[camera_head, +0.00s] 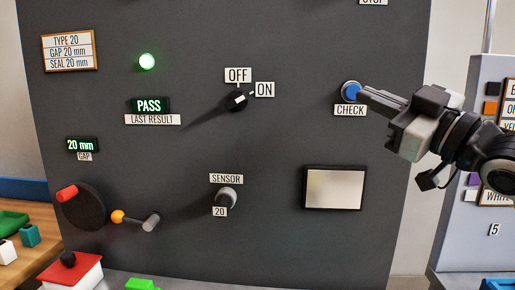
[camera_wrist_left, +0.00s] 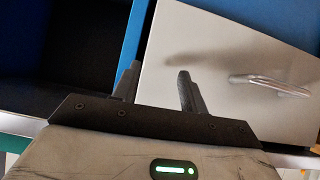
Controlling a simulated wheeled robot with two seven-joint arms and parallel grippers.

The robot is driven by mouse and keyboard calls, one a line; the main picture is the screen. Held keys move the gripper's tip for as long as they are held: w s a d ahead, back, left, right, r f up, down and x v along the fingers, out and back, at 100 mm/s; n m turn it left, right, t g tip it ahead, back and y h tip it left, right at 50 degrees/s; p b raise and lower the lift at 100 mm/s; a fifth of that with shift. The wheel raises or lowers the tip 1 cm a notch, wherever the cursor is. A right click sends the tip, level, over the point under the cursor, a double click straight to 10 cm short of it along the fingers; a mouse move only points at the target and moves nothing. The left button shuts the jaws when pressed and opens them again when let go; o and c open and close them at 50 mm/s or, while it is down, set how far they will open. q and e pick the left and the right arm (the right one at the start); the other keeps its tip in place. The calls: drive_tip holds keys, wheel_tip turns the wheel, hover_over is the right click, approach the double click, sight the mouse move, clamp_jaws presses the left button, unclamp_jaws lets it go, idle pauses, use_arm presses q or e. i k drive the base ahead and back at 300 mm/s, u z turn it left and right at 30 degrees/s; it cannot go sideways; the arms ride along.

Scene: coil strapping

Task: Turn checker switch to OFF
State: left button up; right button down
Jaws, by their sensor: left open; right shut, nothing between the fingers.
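The checker switch (camera_head: 239,99) is a black knob with a white mark on the dark panel. An OFF label (camera_head: 238,75) sits above it and an ON label (camera_head: 264,89) at its upper right. The white mark tilts toward the ON side. My right gripper (camera_head: 362,94) is shut and empty, with its fingertips at the blue CHECK button (camera_head: 351,91), right of the switch. I cannot tell whether they touch it. My left gripper (camera_wrist_left: 157,82) is open and empty in the left wrist view, in front of a grey drawer front.
The panel (camera_head: 290,140) also carries a lit green lamp (camera_head: 147,61), a PASS display (camera_head: 149,105), a SENSOR knob (camera_head: 227,196) and a blank screen (camera_head: 334,188). A crank (camera_head: 134,219) is at lower left. The left wrist view shows a drawer handle (camera_wrist_left: 270,86).

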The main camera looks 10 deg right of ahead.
sight(237, 100)
drive_tip(key=k, duration=1)
